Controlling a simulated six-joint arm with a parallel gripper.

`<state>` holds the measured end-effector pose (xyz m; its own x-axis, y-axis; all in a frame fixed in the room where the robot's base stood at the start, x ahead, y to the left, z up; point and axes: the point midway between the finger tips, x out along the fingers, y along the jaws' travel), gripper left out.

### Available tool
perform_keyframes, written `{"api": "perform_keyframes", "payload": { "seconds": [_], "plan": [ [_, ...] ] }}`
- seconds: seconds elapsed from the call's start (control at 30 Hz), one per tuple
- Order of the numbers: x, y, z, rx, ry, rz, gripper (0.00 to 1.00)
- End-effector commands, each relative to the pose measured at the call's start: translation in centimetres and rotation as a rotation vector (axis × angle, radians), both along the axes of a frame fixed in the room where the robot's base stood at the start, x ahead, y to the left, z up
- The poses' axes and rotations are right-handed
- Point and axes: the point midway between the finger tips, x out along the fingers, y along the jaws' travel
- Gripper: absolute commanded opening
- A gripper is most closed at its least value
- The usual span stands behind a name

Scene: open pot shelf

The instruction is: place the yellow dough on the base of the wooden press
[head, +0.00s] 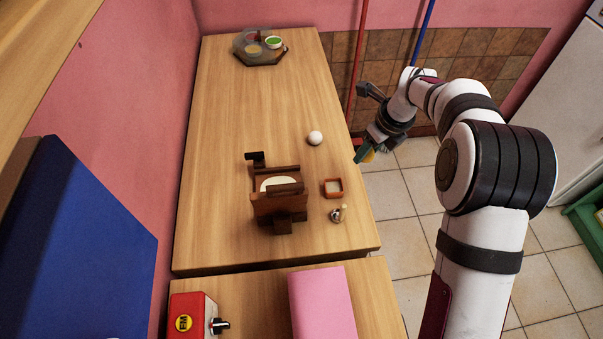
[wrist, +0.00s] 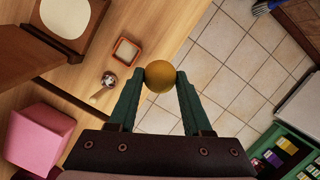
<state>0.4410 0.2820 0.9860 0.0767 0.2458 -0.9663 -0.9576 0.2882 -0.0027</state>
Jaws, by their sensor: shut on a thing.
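My gripper (head: 365,154) is shut on the yellow dough (wrist: 159,77), a round ball pinched between its two green fingertips in the wrist view. In the head view the dough (head: 369,157) is a small yellow patch, mostly hidden by the fingers. The gripper is off the right edge of the table, over the tiled floor. The wooden press (head: 281,206) stands open on the table to the left of my gripper, with a pale round disc on its base (head: 272,184). The press also shows at the upper left of the wrist view (wrist: 28,50).
A white ball (head: 315,138), a small square wooden dish (head: 332,187) and a small metal item (head: 337,215) lie between the press and the table edge. A tray with bowls (head: 260,47) is at the far end. A pink block (head: 322,303) and red box (head: 193,316) are in front.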

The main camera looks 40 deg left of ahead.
Motion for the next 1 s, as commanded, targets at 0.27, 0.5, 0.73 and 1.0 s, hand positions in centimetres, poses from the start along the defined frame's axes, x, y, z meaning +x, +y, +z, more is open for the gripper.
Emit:
{"api": "perform_keyframes", "payload": {
  "seconds": [0.27,0.5,0.73,1.0],
  "plan": [
    [-6.8,2.5,1.5,-0.016,0.006,0.659,0.0],
    [-10.5,4.4,1.6,0.011,0.007,0.978,0.0],
    [-13.4,10.8,-2.7,0.011,0.006,0.984,0.0],
    [-14.7,13.9,-5.4,0.01,0.005,0.976,0.0]
  ]
}}
